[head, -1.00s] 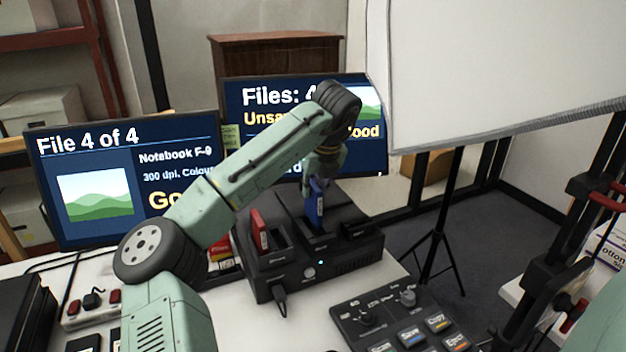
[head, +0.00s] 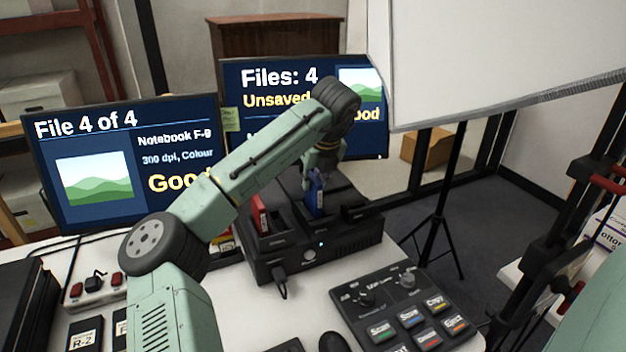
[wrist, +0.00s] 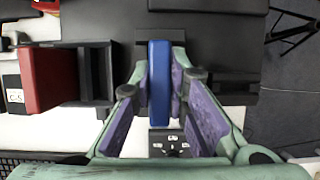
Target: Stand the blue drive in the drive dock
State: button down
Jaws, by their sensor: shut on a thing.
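The blue drive (head: 316,199) is upright at the middle slot of the black drive dock (head: 345,246). In the wrist view the blue drive (wrist: 159,84) stands between the purple pads of my gripper (wrist: 170,85), which is shut on it. In the head view my gripper (head: 316,178) is above the dock and partly hidden by my arm. The drive's lower end meets the dock's top in the picture; I cannot tell how deep it sits. A red drive (head: 259,213) stands in the dock's left slot and also shows in the wrist view (wrist: 48,80).
The right slot (head: 357,213) looks empty. A control panel (head: 408,306) with coloured buttons lies in front of the dock. Two monitors stand behind, the left one (head: 125,165) and the right one (head: 265,90). A light panel (head: 480,60) hangs at the upper right.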

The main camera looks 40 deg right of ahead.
jog(key=shift+f, duration=1)
jog(key=c, duration=1.5)
grip_release()
jog(key=v, duration=0.7)
jog(key=shift+s+r, duration=0.1)
jog(key=shift+r, duration=0.1)
jog(key=shift+a, duration=0.1)
